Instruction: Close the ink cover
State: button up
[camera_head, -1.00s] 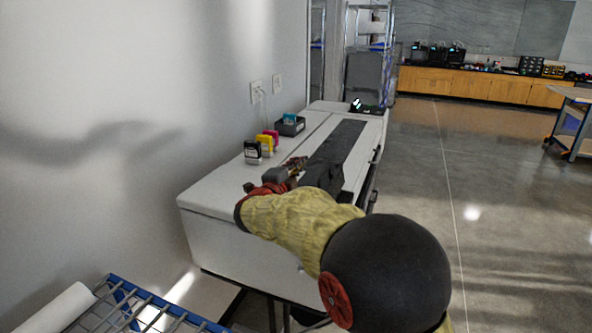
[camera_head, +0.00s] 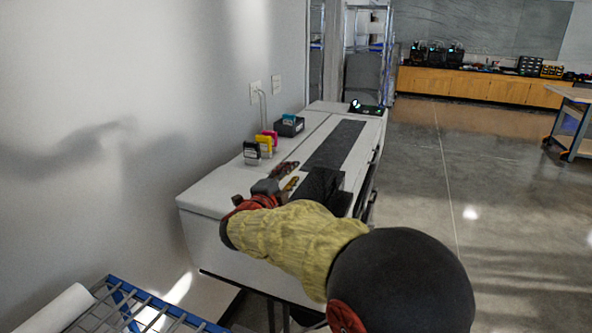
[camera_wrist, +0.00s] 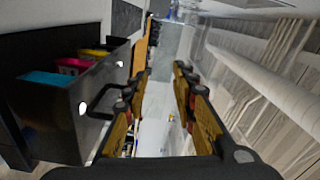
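In the wrist view, a black ink cover (camera_wrist: 90,118) with a bar handle (camera_wrist: 100,98) stands at the left. Cyan (camera_wrist: 45,78), magenta (camera_wrist: 72,65) and yellow (camera_wrist: 94,52) cartridges show behind its front panel. My gripper (camera_wrist: 155,95) is open and empty, its two fingers apart. Its left finger overlaps the handle's right end; I cannot tell whether they touch. In the head view, my gripper (camera_head: 288,178) is above the near part of the white printer (camera_head: 215,187). A dark block beside it may be the cover; my arm partly hides this area.
Black (camera_head: 252,153), yellow (camera_head: 264,146) and magenta cartridges stand on the printer's top by the wall. Behind them is a dark tray (camera_head: 290,128) with a cyan piece. A wire rack (camera_head: 165,318) is at the bottom left. Open floor (camera_head: 490,230) lies to the right.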

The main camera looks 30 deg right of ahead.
jog(key=v, duration=0.7)
dwell(0.3)
